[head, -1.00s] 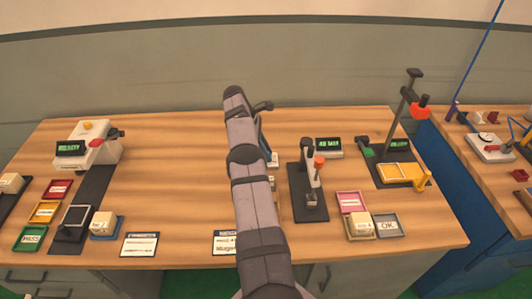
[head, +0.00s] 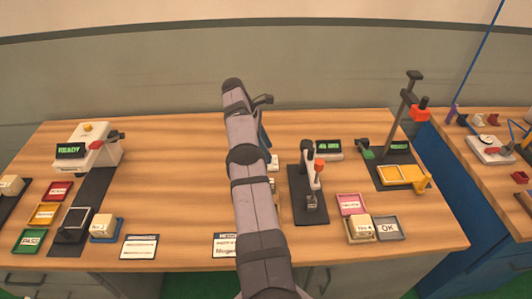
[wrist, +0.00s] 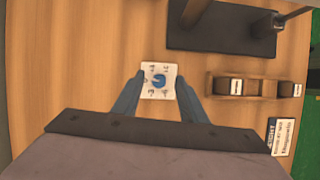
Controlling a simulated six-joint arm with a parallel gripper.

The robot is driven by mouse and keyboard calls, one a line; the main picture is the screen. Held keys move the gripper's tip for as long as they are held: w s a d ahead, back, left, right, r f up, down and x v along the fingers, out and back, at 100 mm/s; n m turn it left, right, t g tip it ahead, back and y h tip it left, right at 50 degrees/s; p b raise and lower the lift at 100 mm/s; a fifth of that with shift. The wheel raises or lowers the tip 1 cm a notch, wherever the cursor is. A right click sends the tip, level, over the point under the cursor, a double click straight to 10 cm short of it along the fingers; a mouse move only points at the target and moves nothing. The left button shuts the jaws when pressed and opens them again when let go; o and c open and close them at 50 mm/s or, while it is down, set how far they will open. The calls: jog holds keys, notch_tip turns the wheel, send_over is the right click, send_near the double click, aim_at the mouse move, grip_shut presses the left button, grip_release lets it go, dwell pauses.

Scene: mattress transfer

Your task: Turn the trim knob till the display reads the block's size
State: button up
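In the wrist view, a white square plate with a blue round knob (wrist: 159,80) and dark markings lies on the table. My gripper (wrist: 159,78) has its two blue fingers apart, one on each side of the plate, with the knob between them; I see no contact with the knob. In the head view, my gripper is mostly hidden behind my arm, with a blue part (head: 264,140) showing. A dark-based gauge stand (head: 309,190) stands right of my arm, with a green-lit display (head: 328,147) behind it, its text too small to read. I cannot tell which block is meant.
A wooden rack (wrist: 262,87) with white-faced blocks is right of the knob in the wrist view.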

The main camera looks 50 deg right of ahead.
notch_tip(320, 180, up, 7)
jog(key=p, duration=0.5)
jog(key=shift+f, duration=0.2)
jog(key=shift+f, duration=0.1)
